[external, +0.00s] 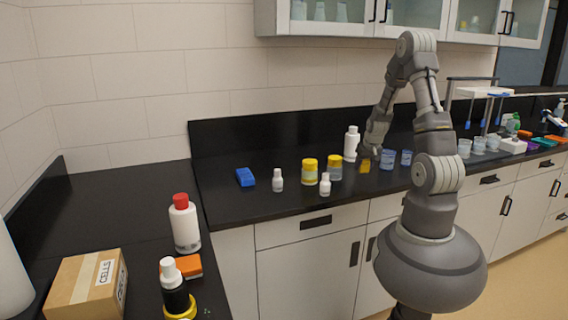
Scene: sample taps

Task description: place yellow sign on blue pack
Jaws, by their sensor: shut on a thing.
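The yellow sign (365,166) is a small yellow piece at the back counter, just below my gripper (369,155). My gripper is shut on it, though the fingers are small and partly hidden by my arm. I cannot tell whether the sign touches the counter.
Between the sign and the pack stand white bottles (278,180) and yellow-lidded jars (310,171). A tall white bottle (351,143) is close to my gripper's left. Blue-labelled beakers (387,159) stand at its right. Bare counter (222,193) lies around the pack.

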